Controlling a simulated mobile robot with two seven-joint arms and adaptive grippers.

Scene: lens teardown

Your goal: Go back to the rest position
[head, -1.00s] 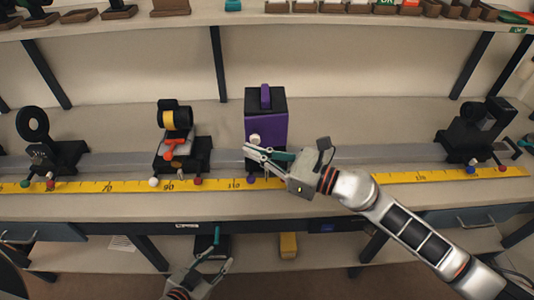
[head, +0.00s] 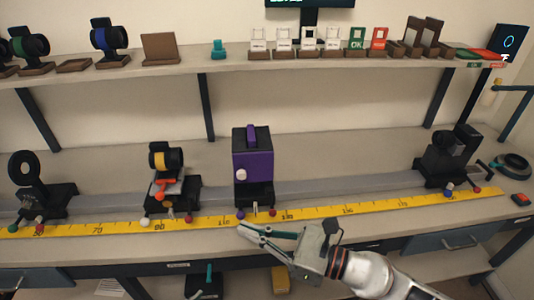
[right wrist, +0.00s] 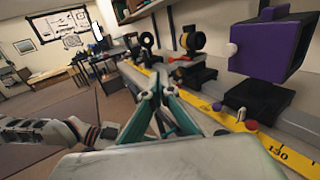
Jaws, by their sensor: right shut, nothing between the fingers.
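My right gripper (head: 243,229) is shut and empty. In the head view it is over the front edge of the bench, in front of the yellow ruler and below the purple box (head: 253,157). In the right wrist view its fingers (right wrist: 155,76) come together at the tips, apart from the purple box (right wrist: 268,48) at the right. My left arm (right wrist: 45,133) shows at the left of the right wrist view. Its gripper end is small and unclear there, and the head view does not show it.
A rail with a yellow ruler (head: 330,211) runs along the bench. It carries a ring mount (head: 27,190), a yellow-black lens mount (head: 165,180) and a black device (head: 449,155). A shelf (head: 160,72) with stands and cards is above. Drawers (head: 455,240) line the front.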

